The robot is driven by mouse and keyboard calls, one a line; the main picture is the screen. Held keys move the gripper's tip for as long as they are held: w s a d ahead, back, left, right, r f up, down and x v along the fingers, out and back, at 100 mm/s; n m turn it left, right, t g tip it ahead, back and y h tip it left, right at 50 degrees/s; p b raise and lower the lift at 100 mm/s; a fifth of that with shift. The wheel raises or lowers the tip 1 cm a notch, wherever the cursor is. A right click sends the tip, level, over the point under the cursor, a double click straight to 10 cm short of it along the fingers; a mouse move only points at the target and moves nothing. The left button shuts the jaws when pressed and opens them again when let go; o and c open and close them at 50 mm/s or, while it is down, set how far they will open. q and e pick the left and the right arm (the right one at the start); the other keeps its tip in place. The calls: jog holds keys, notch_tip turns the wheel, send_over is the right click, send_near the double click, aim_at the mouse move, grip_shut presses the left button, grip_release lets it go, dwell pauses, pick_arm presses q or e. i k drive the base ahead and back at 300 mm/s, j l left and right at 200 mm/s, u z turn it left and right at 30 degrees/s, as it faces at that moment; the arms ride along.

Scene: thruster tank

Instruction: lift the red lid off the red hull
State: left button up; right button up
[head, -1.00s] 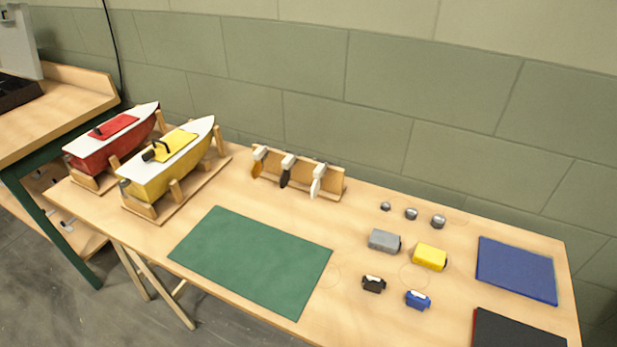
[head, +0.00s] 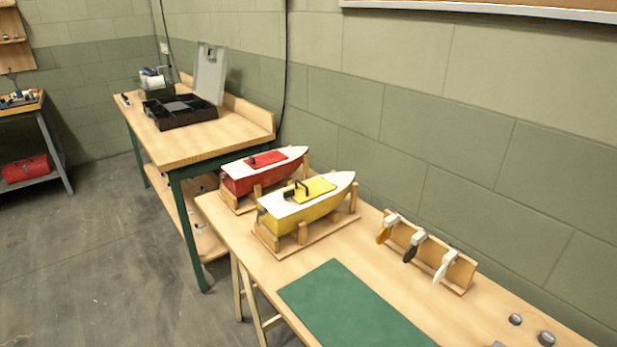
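The red hull (head: 243,184) with a white deck sits in a wooden cradle at the far left end of the table. The red lid (head: 269,158) lies on its deck, with a small dark handle at its left end. The yellow hull (head: 295,217) stands in front and to the right, and hides part of the red hull's near side. Its yellow lid (head: 315,189) lies on its deck, with a dark handle beside it. Neither of my grippers is in the head view.
A green mat (head: 350,308) lies on the table, with bare wood around it. A rack (head: 457,268) with several propellers stands to the right. Behind, a workbench (head: 185,146) holds an open black case (head: 180,112). Open floor lies to the left.

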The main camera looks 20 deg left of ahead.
aim_at(269, 158)
jog(key=j+z, duration=0.2)
jog(key=z, duration=0.2)
jog(key=j+z, duration=0.25)
jog(key=z, duration=0.2)
jog(key=j+z, duration=0.15)
jog(key=j, duration=0.35)
jog(key=k+j+z, duration=0.15)
jog(key=j, duration=0.35)
jog(key=j+z, duration=0.15)
jog(key=j, duration=0.4)
jog(key=k+j+z, duration=0.15)
jog(key=j, duration=0.3)
jog(key=k+j, duration=0.1)
jog(key=j, duration=0.3)
jog(key=k+j, duration=0.1)
jog(key=j, duration=0.25)
jog(key=k+j, duration=0.1)
jog(key=j, duration=0.3)
jog(key=k+j, duration=0.1)
jog(key=j, duration=0.3)
jog(key=k+j, duration=0.1)
jog(key=j, duration=0.3)
jog(key=k+j+z, duration=0.1)
jog(key=j, duration=0.25)
